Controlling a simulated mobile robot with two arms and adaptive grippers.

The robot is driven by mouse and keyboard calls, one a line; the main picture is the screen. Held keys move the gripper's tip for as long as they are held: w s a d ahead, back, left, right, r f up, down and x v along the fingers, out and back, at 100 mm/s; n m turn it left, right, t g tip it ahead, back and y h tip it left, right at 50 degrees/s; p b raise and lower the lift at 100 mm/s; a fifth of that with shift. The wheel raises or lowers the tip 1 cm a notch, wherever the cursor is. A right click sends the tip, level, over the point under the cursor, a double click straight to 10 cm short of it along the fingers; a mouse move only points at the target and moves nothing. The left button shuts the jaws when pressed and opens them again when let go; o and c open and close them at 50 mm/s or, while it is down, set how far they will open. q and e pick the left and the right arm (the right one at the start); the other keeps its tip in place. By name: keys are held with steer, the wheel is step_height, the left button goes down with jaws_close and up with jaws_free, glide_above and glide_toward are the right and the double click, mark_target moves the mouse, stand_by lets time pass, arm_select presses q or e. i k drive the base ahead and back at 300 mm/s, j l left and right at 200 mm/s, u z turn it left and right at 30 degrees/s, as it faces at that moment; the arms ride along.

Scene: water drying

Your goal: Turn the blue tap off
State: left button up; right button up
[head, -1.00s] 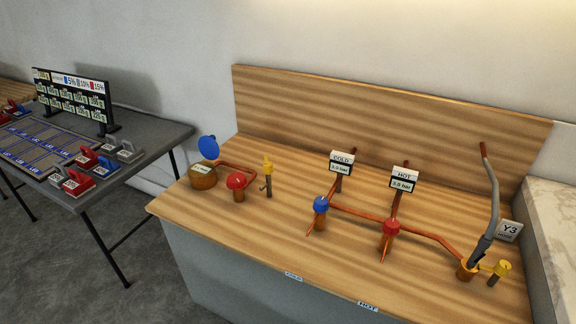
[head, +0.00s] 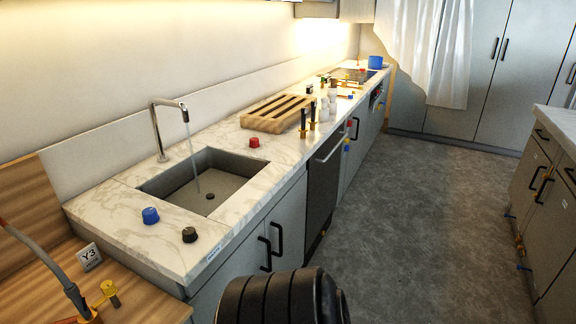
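A blue tap knob (head: 150,215) sits on the marble counter at the front left corner of the sink (head: 165,182). Water (head: 191,150) runs in a thin stream from the chrome spout (head: 156,125) into the basin. A red knob (head: 254,142) is at the sink's far right side, and a black knob (head: 189,235) is near the counter's front edge. Neither gripper can be made out; a black ribbed part, probably of my own arm, shows at the bottom centre.
The wooden bench (head: 140,309) with a Y3 sign (head: 89,256) and a yellow valve (head: 109,291) adjoins the counter at lower left. A slatted wooden rack (head: 275,113) and several bottles stand beyond the sink. The grey floor (head: 425,220) to the right is open.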

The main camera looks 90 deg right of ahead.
mark_target(150, 215)
steer(key=z, duration=2.75)
